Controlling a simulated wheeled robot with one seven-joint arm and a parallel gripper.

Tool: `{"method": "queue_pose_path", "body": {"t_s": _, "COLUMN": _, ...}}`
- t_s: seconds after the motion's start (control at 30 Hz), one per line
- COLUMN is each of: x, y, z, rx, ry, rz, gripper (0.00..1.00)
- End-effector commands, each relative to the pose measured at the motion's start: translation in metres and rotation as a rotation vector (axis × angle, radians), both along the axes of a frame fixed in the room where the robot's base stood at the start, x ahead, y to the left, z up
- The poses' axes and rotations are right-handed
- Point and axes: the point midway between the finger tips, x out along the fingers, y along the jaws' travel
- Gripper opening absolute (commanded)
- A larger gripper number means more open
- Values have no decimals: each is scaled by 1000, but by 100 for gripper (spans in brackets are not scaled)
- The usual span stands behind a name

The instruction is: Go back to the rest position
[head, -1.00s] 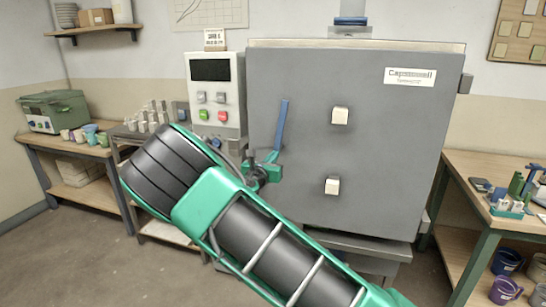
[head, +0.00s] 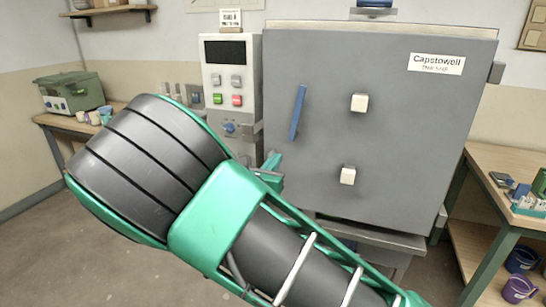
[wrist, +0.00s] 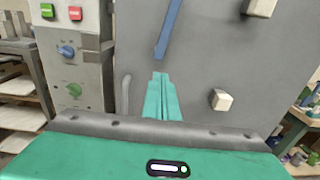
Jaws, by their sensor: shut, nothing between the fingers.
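My gripper (wrist: 161,95) shows in the wrist view as two green fingers pressed together, with nothing between them. It points at the grey kiln door (wrist: 215,60), just below the blue handle (wrist: 169,28); a gap or contact with the door cannot be told. In the head view my gripper (head: 272,165) is partly hidden behind my arm, which fills the lower left. The large grey kiln (head: 400,110) has its door shut, with the blue handle (head: 298,112) tilted and two white knobs on the front.
A control panel (head: 230,90) with buttons and dials stands left of the kiln. A green box (head: 70,93) sits on the left table. Open floor shows at lower left.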

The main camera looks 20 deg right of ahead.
Motion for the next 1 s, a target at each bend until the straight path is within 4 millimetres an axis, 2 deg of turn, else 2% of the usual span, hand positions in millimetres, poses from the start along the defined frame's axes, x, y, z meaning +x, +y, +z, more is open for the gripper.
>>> {"method": "queue_pose_path", "body": {"t_s": 0.17, "x": -4, "y": -3, "z": -1, "rx": 18, "ry": -1, "rz": -12, "gripper": 0}}
{"method": "queue_pose_path", "body": {"t_s": 0.27, "x": -9, "y": -28, "z": -8, "rx": 99, "ry": -6, "rz": -69, "gripper": 0}}
{"method": "queue_pose_path", "body": {"t_s": 0.37, "x": -23, "y": -73, "z": -21, "rx": 262, "ry": -25, "rz": -186, "gripper": 0}}
{"method": "queue_pose_path", "body": {"t_s": 0.5, "x": -60, "y": -139, "z": -46, "rx": 550, "ry": -87, "rz": -408, "gripper": 0}}
{"method": "queue_pose_path", "body": {"t_s": 0.6, "x": -92, "y": -175, "z": -62, "rx": 742, "ry": -148, "rz": -575, "gripper": 0}}
{"method": "queue_pose_path", "body": {"t_s": 0.7, "x": -125, "y": -201, "z": -74, "rx": 920, "ry": -221, "rz": -741, "gripper": 0}}
{"method": "queue_pose_path", "body": {"t_s": 0.83, "x": -170, "y": -222, "z": -85, "rx": 1128, "ry": -329, "rz": -955, "gripper": 0}}
{"method": "queue_pose_path", "body": {"t_s": 1.0, "x": -227, "y": -233, "z": -88, "rx": 1358, "ry": -486, "rz": -1231, "gripper": 0}}
